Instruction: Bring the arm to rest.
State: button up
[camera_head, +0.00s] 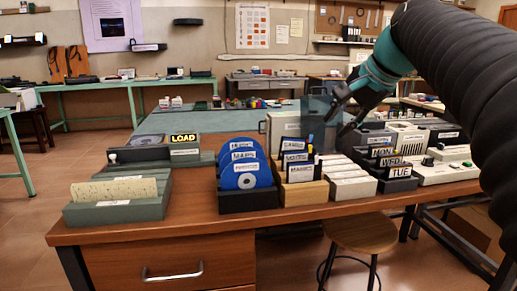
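My arm reaches in from the right edge, a thick dark ribbed sleeve with a teal wrist. My gripper (335,124) hangs over the back right half of the wooden desk (205,234), pointing down and to the left. Its dark fingers look spread apart, with nothing seen held between them. It appears above and behind the labelled dark cards (297,161) and in front of a translucent panel (317,105). The exact gap to these things cannot be told.
Blue discs (246,168) stand in a black rack. A green-grey card tray (117,205) is at left, a black rack with day-labelled cards (400,171) at right. A pale control box (446,171) lies beneath my arm. A round stool (361,233) stands in front.

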jog(key=s+f+n+h, duration=0.1)
jog(key=s+f+n, duration=0.3)
jog(key=s+f, duration=0.8)
jog(key=s+a+f+n+g+h, duration=0.1)
jog(key=s+f+n, duration=0.4)
jog(key=s+f, duration=0.7)
notch_tip(320, 180, down, 5)
jog(key=shift+s+f+h, duration=0.15)
jog(key=shift+f+h, duration=0.05)
jog(key=shift+h, duration=0.6)
